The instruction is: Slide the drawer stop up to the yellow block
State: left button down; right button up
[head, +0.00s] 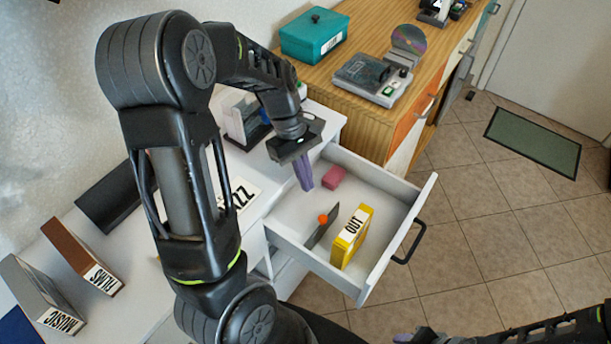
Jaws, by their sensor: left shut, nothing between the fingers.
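The white drawer (392,247) is pulled open. Inside stands the drawer stop (317,236), a thin dark grey plate with an orange knob (323,219) on top. The yellow block (352,240), labelled OUT, stands upright to its right, toward the drawer front, with a gap between them. My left gripper (304,180) is shut and empty, its purple fingers pointing down over the drawer's back part, behind the stop and apart from it. My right gripper (404,338) barely shows at the bottom edge; its fingers are mostly cut off.
A pink block (334,177) lies in the drawer close to my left fingers. A black handle (410,243) sticks out from the drawer front. A wooden cabinet (345,105) with a teal box (314,36) stands behind. Label holders stand on the white top at left.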

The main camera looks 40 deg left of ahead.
pick_arm(q)
jog(key=x, duration=0.7)
jog(key=shift+f, duration=0.2)
jog(key=shift+d, duration=0.1)
jog(key=d+p, duration=0.1)
jog(key=d, duration=0.4)
jog(key=p+v, duration=0.8)
jog(key=v, duration=0.2)
jog(key=shift+s, duration=0.1)
dwell(0.6)
